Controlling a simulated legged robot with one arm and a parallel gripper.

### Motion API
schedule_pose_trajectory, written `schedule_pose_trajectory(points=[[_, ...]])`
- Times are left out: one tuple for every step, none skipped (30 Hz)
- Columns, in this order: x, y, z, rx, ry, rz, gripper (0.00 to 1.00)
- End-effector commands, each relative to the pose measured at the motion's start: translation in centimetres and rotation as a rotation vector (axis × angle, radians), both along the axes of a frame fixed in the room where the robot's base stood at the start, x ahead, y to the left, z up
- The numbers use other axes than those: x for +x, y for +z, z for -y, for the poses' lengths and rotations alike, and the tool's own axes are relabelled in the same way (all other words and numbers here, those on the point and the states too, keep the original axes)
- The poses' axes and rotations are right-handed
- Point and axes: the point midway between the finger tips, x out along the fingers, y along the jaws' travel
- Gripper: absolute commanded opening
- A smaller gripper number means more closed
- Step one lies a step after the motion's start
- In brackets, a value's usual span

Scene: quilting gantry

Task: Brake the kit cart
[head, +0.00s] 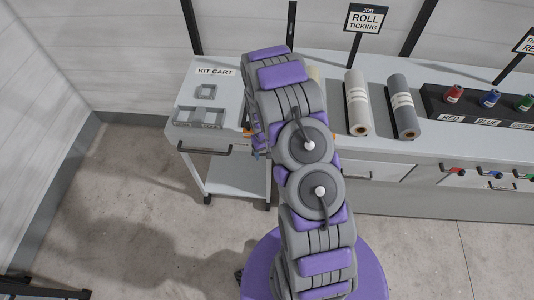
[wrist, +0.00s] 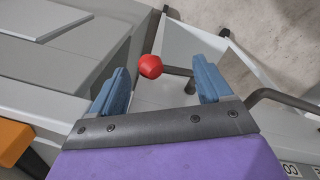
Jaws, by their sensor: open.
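The kit cart (head: 215,160) is a light grey two-level cart at the left in the head view, with a "KIT CART" label (head: 216,72) and a dark push handle (head: 204,150) at its front. In the wrist view, a red ball knob (wrist: 150,66) shows ahead of my gripper (wrist: 161,70), nearer the left finger. A dark bar behind the knob seems to carry it. The two blue fingers are apart, with nothing visibly held between them. I cannot tell how far ahead the knob is.
Grey frames (head: 200,117) lie on the cart top. A long bench (head: 440,150) stands to the right with fabric rolls (head: 357,103) and a dark spool rack (head: 435,102). An orange part (wrist: 14,142) is at the wrist view's left. Floor (head: 130,210) left of the cart is clear.

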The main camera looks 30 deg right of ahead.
Motion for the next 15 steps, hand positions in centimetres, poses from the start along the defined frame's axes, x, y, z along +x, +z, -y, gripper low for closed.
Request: schedule_pose_trajectory(points=[[0.0,-0.6,0.1,0.0,0.0,0.0,0.78],[0.0,-0.9,0.1,0.001,0.0,0.0,0.78],[0.0,-1.2,0.2,0.001,-0.001,0.001,0.78],[0.0,-1.4,0.2,0.001,-0.001,0.002,0.78],[0.0,-1.6,0.2,0.001,-0.001,0.002,0.78],[0.0,-1.8,0.2,0.001,-0.001,0.002,0.78],[0.0,-1.9,0.2,0.001,-0.001,0.002,0.78],[0.0,-2.0,0.2,0.001,-0.001,0.002,0.78],[0.0,-2.0,0.2,0.001,-0.001,0.002,0.78],[0.0,-2.1,0.2,0.001,-0.001,0.002,0.78],[0.0,-2.1,0.2,0.001,-0.001,0.002,0.78],[0.0,-2.1,0.2,0.001,-0.001,0.002,0.78],[0.0,-2.1,0.2,0.001,-0.001,0.002,0.78],[0.0,-2.1,0.2,0.001,-0.001,0.002,0.78],[0.0,-2.1,0.2,0.001,-0.001,0.002,0.78]])
